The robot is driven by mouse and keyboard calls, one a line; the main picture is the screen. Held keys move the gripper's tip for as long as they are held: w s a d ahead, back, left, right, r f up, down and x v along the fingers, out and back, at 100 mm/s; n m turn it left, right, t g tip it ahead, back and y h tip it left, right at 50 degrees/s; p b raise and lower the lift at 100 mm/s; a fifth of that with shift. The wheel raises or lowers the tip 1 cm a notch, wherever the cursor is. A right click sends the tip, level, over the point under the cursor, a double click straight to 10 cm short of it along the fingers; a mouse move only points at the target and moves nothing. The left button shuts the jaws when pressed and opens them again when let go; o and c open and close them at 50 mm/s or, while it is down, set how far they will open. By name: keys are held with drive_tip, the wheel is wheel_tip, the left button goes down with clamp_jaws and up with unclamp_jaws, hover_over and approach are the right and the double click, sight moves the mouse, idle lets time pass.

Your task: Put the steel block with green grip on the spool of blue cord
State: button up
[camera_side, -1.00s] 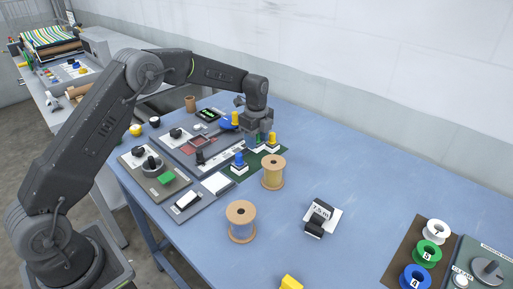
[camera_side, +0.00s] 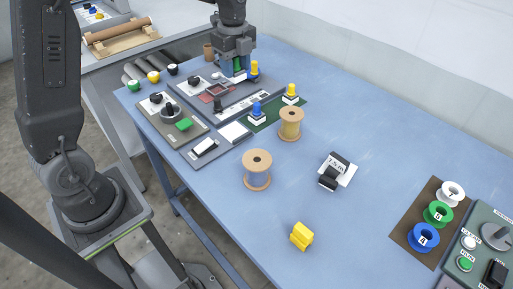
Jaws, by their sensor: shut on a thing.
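My gripper (camera_side: 236,64) is at the back of the bench, over the far part of the grey panel, shut on the steel block with green grip (camera_side: 238,65). Only the green grip shows between the fingers; the steel part is mostly hidden. A wooden spool (camera_side: 257,157) stands upright in the middle of the bench, well in front of my gripper. Its winding looks pale blue. Nothing sits on its top flange. A second wooden spool (camera_side: 290,125), with yellow winding, stands behind it to the right.
A blue-grip block (camera_side: 257,109) and a yellow-grip block (camera_side: 290,92) stand on the green mat (camera_side: 267,124). Another yellow piece (camera_side: 254,70) is close beside my gripper. A labelled black device (camera_side: 334,170) lies right of the spools.

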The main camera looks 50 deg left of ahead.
drive_tip(key=s+d+r, duration=0.3)
drive_tip(key=s+d, duration=0.4)
drive_tip(key=s, duration=0.4)
hover_over(257, 159)
drive_tip(key=f, duration=0.6)
drive_tip(key=shift+a+f, duration=0.35)
drive_tip(key=shift+a, duration=0.05)
drive_tip(key=shift+d+f, duration=0.4)
drive_tip(key=shift+d, duration=0.05)
drive_tip(key=shift+f, duration=1.85)
drive_tip(key=shift+f, duration=0.1)
drive_tip(key=o, duration=1)
drive_tip(key=shift+c, duration=0.2)
